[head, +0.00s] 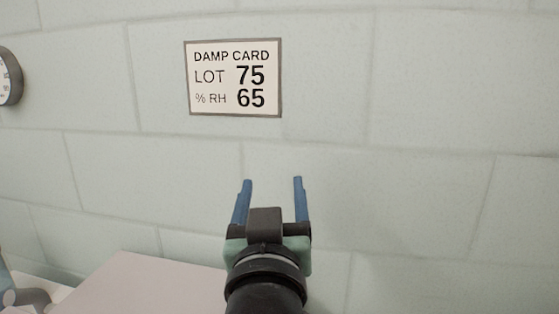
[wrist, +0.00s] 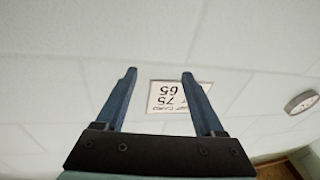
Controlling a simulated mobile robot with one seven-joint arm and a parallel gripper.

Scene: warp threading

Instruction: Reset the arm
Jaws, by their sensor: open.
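My gripper (head: 271,182) stands up in front of the wall in the head view. Its two blue fingers are apart, with nothing between them. In the wrist view my gripper (wrist: 159,75) also shows open and empty. A framed card (head: 233,78) on the wall reads "DAMP CARD, LOT 75, % RH 65". It is above and a little left of the fingertips in the head view. In the wrist view the card (wrist: 170,98) shows upside down behind the fingers, and the right finger hides part of it.
The pale block wall (head: 420,100) fills most of the head view. A round dial (head: 9,77) is cut off at the left edge; it also shows in the wrist view (wrist: 301,102). A pale pinkish flat surface (head: 140,285) lies at lower left, beside a partly seen blue-grey object (head: 22,296).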

